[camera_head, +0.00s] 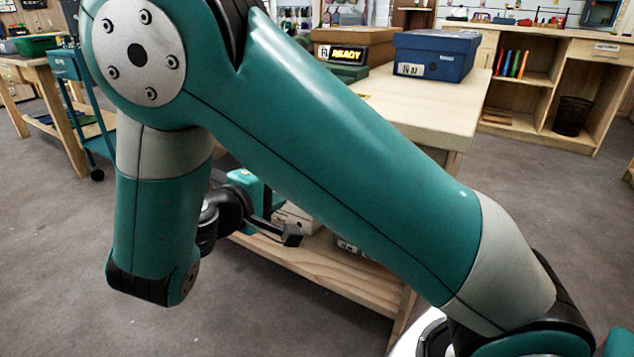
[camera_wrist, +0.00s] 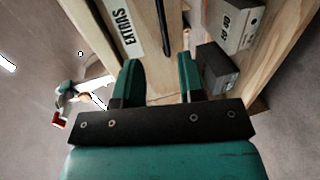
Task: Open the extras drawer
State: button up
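The wooden drawer front (camera_wrist: 148,22) shows at the top of the wrist view, with a white EXTRAS label (camera_wrist: 121,32) and a dark bar handle (camera_wrist: 164,24). My gripper (camera_wrist: 157,64) is open and empty. Its two teal fingers are apart, just short of the drawer front, with the handle beyond the gap and slightly to its right. I see no contact between the fingers and the handle. In the head view my arm hides the drawer front, and the fingers are not clear there.
The wooden bench (camera_head: 430,105) carries a blue box (camera_head: 436,54) and a READY sign (camera_head: 347,54). Its lower shelf (camera_head: 310,265) holds boxes; a grey box (camera_wrist: 218,68) sits near my right finger. A green cart (camera_head: 85,85) stands left. Floor in front is clear.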

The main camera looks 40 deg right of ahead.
jog(key=b+x, duration=0.6)
jog(key=x, duration=0.8)
jog(key=shift+w+d, duration=0.1)
jog(key=shift+d, duration=0.25)
grip_shut()
